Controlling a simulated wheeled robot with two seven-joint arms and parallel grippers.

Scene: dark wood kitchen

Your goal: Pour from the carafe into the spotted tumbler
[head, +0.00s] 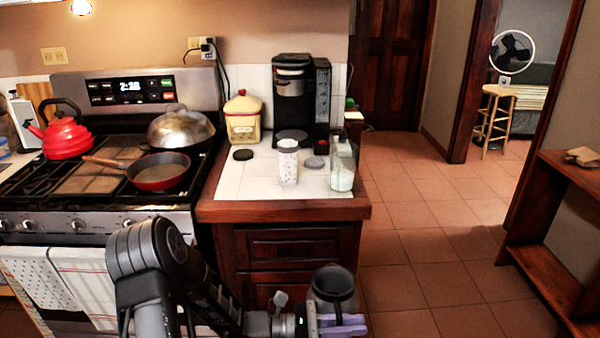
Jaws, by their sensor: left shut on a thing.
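The spotted tumbler (288,168) stands upright on the white tiled counter, near its middle. It is pale with small dark spots. My left gripper (340,326) is low in the head view, in front of the counter, with purple-grey fingers. It is shut on the dark grey carafe (333,284), which looks roughly upright with its open mouth facing up. The carafe is below and in front of the counter edge, well apart from the tumbler. I cannot see what is in the carafe. My right gripper is not in view.
A glass bottle with pale contents (342,168) stands right of the tumbler. Two small round lids (243,155) lie nearby. A black coffee maker (300,95) and a yellow canister (243,118) stand behind. The stove with a red pan (158,172) is left; open floor is right.

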